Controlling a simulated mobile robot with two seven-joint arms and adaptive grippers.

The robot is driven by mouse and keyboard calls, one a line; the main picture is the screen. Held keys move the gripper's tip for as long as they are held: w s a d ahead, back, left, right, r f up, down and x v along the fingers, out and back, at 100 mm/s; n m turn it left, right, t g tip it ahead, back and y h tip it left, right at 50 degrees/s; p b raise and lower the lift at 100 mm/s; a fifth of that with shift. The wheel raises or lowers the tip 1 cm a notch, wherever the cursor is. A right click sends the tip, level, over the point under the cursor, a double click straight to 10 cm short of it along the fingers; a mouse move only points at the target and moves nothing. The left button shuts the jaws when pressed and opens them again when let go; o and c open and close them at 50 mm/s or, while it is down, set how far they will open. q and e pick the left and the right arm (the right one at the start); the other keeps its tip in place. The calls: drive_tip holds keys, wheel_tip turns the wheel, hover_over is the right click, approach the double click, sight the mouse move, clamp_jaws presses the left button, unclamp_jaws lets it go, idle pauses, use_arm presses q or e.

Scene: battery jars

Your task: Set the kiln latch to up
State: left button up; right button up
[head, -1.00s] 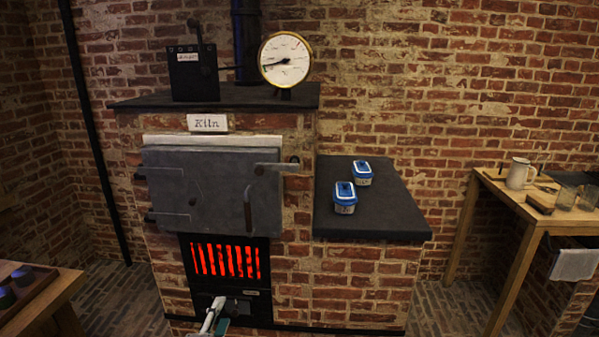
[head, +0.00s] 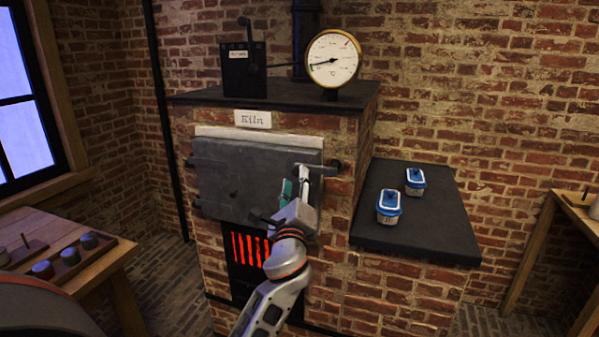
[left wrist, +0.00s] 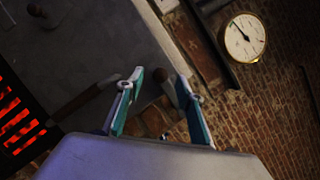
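The kiln (head: 290,135) is brick, with a grey metal door (head: 235,180) that looks shut. The latch (head: 334,165) is a short bar at the door's upper right edge, lying roughly level. Part of it is hidden by my left gripper (head: 312,176), which is in front of the door's right edge. In the left wrist view the left gripper's (left wrist: 160,82) teal-padded fingers are spread. A rounded grey latch piece (left wrist: 163,77) shows near the fingertips; I cannot tell whether it lies between them. My right gripper is not in view.
A dark door handle (left wrist: 85,97) sticks out beside the left fingers. A glowing grate (head: 248,250) lies below the door. A dark side shelf (head: 430,235) at right carries two blue-lidded jars. A gauge (head: 333,58) stands on top. A wooden table (head: 85,265) stands at left.

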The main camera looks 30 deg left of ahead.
sight(297, 175)
use_arm(q)
drive_tip(key=shift+x, duration=2)
drive_tip(key=shift+f, duration=0.1)
clamp_jaws()
